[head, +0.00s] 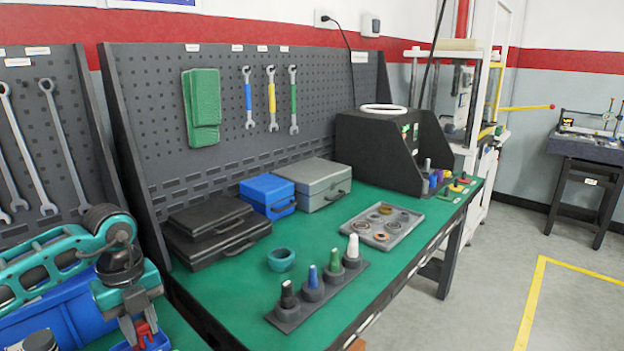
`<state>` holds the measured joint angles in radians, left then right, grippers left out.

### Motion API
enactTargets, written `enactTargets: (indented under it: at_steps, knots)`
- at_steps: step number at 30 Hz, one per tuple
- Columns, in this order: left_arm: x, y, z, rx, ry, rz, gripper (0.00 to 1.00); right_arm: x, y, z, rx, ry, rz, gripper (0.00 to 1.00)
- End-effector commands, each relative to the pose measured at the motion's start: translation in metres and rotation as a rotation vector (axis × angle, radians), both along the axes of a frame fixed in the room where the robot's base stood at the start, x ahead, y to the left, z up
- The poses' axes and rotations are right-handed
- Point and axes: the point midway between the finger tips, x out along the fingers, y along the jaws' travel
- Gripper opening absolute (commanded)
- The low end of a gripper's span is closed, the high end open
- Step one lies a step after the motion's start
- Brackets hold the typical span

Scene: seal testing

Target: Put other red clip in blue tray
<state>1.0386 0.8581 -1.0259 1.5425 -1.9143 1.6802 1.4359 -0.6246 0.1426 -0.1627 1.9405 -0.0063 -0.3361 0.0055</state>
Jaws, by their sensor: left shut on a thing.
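My left gripper (138,328) is at the lower left of the head view, pointing down. It is shut on a red clip (144,335), which shows between its fingertips. A small blue tray (161,344) lies right below and around the clip in the picture, cut by the bottom edge. I cannot tell whether the clip touches the tray, and what lies inside it is hidden. No second red clip can be made out. My right gripper is out of view.
A larger blue bin (80,325) is behind my left arm. The green bench (225,295) holds black cases (215,235), a teal ring (281,259), a rack of several coloured-tipped tools (316,295) and a grey tray of rings (382,224). A pegboard (330,75) stands behind.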

Motion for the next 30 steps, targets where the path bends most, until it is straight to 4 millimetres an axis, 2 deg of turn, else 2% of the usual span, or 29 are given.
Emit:
enactTargets:
  at_steps: [1,11,30]
  knots:
    - [0.0,-0.001,0.011,0.0,-0.003,-0.022,0.0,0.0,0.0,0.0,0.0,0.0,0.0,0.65]
    - [-0.005,-0.02,0.013,0.001,-0.012,-0.561,0.0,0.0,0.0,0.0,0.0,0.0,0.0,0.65]
    - [-0.025,-0.063,0.024,0.016,-0.021,-1.954,0.0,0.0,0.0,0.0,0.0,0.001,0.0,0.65]
